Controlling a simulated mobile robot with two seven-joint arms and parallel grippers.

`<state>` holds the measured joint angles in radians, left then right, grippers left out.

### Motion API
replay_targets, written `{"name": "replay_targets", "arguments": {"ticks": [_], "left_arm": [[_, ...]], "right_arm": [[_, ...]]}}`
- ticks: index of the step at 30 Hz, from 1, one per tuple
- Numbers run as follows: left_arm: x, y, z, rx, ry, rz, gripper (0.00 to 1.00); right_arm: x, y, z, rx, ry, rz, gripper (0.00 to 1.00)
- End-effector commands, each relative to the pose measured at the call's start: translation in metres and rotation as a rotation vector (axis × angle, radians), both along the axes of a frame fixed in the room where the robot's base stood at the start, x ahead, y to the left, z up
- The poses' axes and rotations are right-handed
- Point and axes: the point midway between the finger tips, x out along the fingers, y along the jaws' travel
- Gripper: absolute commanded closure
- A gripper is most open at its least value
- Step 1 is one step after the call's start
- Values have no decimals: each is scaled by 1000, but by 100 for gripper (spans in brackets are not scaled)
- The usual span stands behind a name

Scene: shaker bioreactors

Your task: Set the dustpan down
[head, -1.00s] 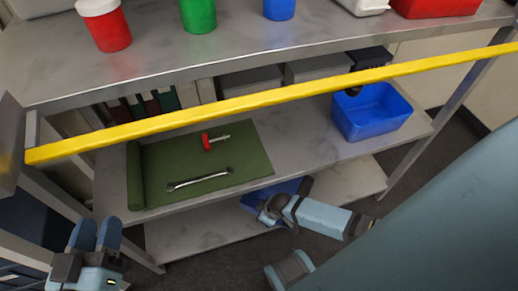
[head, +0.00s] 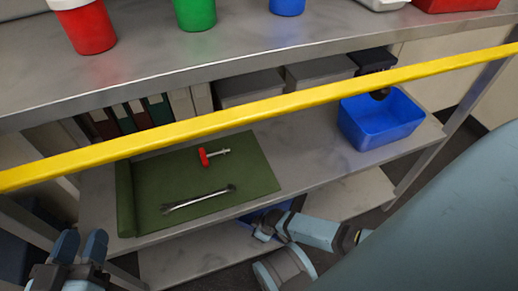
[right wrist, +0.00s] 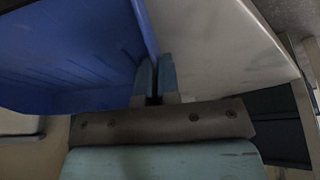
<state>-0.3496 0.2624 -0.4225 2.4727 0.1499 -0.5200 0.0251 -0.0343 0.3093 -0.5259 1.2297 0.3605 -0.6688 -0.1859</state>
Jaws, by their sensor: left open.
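The blue dustpan (right wrist: 70,50) fills the upper left of the right wrist view. My right gripper (right wrist: 156,82) has its fingertips close together on the dustpan's thin edge. In the head view only a bit of the dustpan (head: 264,212) shows, below the middle shelf's front edge and behind my right wrist. Whether the dustpan touches the lower shelf (head: 200,258) is not clear. My left gripper (head: 80,248) is empty and open at the lower left, in front of the shelving.
A green mat (head: 220,170) on the middle shelf (head: 320,155) bears a wrench (head: 200,198) and a red-headed tool (head: 205,157). A blue bin (head: 380,120) stands to the right. A yellow bar (head: 250,103) crosses the front. Cups stand on the top shelf.

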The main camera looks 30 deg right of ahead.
Motion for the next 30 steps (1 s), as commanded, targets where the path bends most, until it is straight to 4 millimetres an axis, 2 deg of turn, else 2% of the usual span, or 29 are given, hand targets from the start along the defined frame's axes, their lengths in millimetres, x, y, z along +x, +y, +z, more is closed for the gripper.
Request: {"name": "replay_targets", "arguments": {"ticks": [1, 12, 14, 16, 25, 30], "left_arm": [[2, 1, -3, 13, -26, 0, 57], [3, 2, 0, 22, -42, 2, 57], [3, 2, 1, 24, -45, 2, 57], [3, 2, 1, 23, -45, 2, 57], [4, 2, 3, 22, -44, 1, 57], [3, 1, 13, 3, -15, -7, 57]], "right_arm": [[1, 0, -11, 1, -1, 0, 100], [1, 0, -13, 0, -2, 1, 100], [0, 0, -13, 0, -1, 1, 88], [0, 0, -12, 0, -1, 1, 72], [0, 0, -10, 0, -1, 1, 72], [-6, -4, 10, -1, 1, 1, 72]]}}
